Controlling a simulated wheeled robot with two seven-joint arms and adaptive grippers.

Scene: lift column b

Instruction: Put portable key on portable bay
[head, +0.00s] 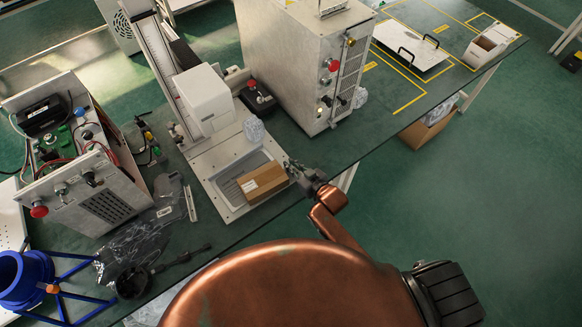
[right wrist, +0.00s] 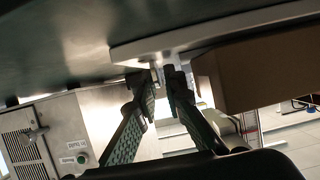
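I cannot tell for certain which thing is the portable key. A yellow-outlined area of the table at the far right, with a white panel (head: 411,50) on it, may be the portable bay; I see no readable label. My right gripper (head: 292,166) is at the front edge of the table, beside the right end of a cardboard box (head: 263,182) on a light tray. In the right wrist view my right gripper (right wrist: 161,82) has its green-padded fingertips close together. A small pale patch shows between them; whether they hold something is unclear. My left gripper is not in view.
A white-headed column machine (head: 205,101) stands behind the box. A tall metal cabinet (head: 304,65) with knobs stands right of it. An opened electronics case (head: 85,150) and a blue stand (head: 25,279) are at left.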

